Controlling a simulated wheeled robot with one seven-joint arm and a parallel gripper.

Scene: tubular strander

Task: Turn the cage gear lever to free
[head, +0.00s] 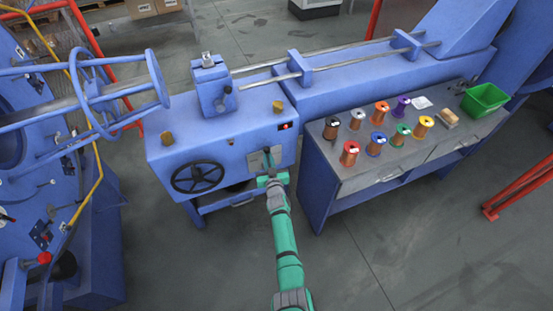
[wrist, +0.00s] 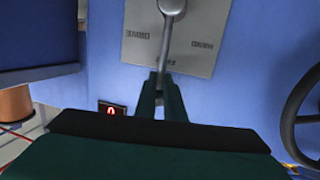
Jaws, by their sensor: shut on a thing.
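The cage gear lever (wrist: 168,42) is a grey metal rod on a round pivot, mounted on a grey plate (wrist: 203,40) on the blue machine front. The wrist view appears upside down, with the pivot at the top edge. The rod runs from the pivot over the lowest label in that view.
A black handwheel (head: 198,177) is left of the plate. A red-lit display (head: 285,126) is above it. A bench (head: 345,180) with several wire spools and a green bin (head: 485,98) stands to the right. The floor in front is clear.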

